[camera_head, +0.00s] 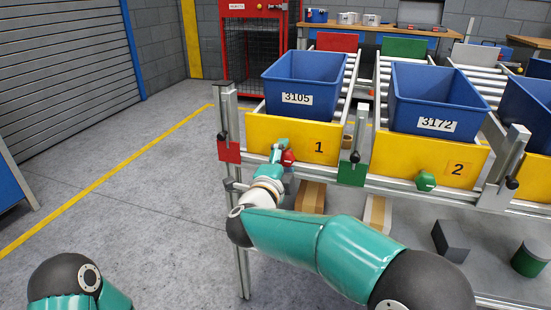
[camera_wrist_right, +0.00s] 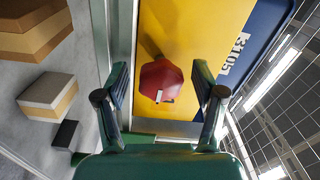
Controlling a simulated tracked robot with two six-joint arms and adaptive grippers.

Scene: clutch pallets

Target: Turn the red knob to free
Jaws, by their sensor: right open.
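The red knob (camera_head: 288,158) sits on the yellow panel (camera_head: 327,140) marked 1, left of the numeral. In the right wrist view the red knob (camera_wrist_right: 160,78) is faceted, with a small pale mark near its lower edge in the picture. My right gripper (camera_head: 280,148) is at the panel's left part and partly covers the knob in the head view. In the wrist view its two fingers stand apart, one on each side of the knob, with visible gaps. My left gripper is out of view; only part of my left arm shows at the lower left.
A blue bin (camera_head: 304,80) labelled 3105 stands behind panel 1. To the right is a second yellow panel (camera_head: 415,158) with a green knob (camera_head: 426,181) and blue bin 3172 (camera_head: 438,97). Metal posts flank the panels. Boxes lie below. The floor at left is clear.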

